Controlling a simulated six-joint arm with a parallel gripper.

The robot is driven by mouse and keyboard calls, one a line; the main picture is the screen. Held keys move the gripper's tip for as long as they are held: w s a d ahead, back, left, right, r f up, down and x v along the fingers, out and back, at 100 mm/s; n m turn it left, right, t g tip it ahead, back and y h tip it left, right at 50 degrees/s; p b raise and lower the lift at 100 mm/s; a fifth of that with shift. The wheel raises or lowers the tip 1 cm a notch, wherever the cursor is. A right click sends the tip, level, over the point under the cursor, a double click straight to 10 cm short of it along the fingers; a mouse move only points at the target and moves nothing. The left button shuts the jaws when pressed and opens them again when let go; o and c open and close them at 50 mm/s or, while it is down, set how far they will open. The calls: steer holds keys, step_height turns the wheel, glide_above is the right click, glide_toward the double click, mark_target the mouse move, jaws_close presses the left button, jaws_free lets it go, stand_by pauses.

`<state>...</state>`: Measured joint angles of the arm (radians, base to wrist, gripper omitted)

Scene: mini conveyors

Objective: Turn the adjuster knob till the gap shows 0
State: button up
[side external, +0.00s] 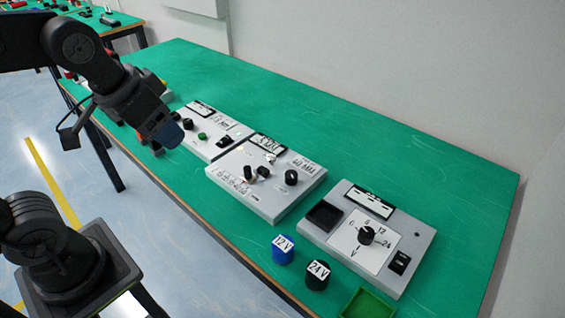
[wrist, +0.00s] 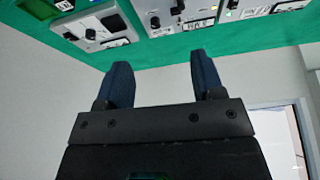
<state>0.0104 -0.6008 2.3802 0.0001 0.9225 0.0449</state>
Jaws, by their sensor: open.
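The middle grey control box (side external: 225,172) has a small display (side external: 267,143) at its back edge; its reading is too small to make out. A black round knob (side external: 291,177) sits on its right side near a label that seems to read 40 MM. Two more small controls (side external: 249,172) stand at its middle, above a printed scale. I cannot tell for certain which control is the adjuster knob.
A right-hand grey box (side external: 415,250) has a dial knob (side external: 366,235) with voltage marks. A left-hand grey box (side external: 195,147) carries small knobs. A blue 12 V cap (side external: 283,250), a black 24 V cap (side external: 317,275) and a green tray (side external: 369,303) stand in front. The green table (side external: 440,160) is clear behind.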

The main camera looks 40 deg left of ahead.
steer(key=w+d+m+g, duration=0.1)
steer(key=w+m+g, duration=0.1)
steer(key=w, duration=0.7)
steer(key=m+g, duration=0.3)
glide_above(291, 174)
step_height(291, 174, down, 14)
step_height(291, 174, down, 14)
steer(key=shift+r, duration=0.1)
steer(key=shift+c, duration=0.3)
steer(key=c, duration=0.9)
steer(key=shift+o, duration=0.2)
